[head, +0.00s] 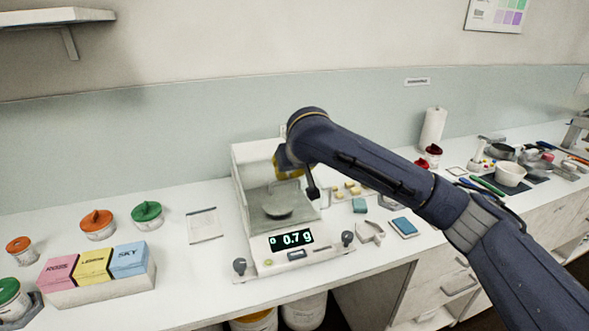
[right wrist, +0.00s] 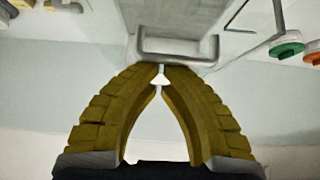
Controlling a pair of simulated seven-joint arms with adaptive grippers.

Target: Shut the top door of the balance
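The balance (head: 322,254) stands on the bench with its display reading 0.7 g. Its clear glass shield rises around a round pan (head: 279,204). My right gripper (head: 288,172) is at the upper back of the shield, partly hidden by its own arm. In the right wrist view its yellow fingers (right wrist: 160,70) come together at the tips, right by a grey U-shaped handle (right wrist: 207,50). I cannot tell whether the tips touch the handle. How far the top door stands open is hard to see through the clear glass. My left gripper is out of view.
A thin clear square plate (head: 204,225) lies left of the balance. Orange (head: 97,222) and green (head: 146,212) lidded jars and a box of coloured cards (head: 97,275) stand further left. Small blocks and a blue pad (head: 404,226) lie to the right. My right arm crosses above the bench.

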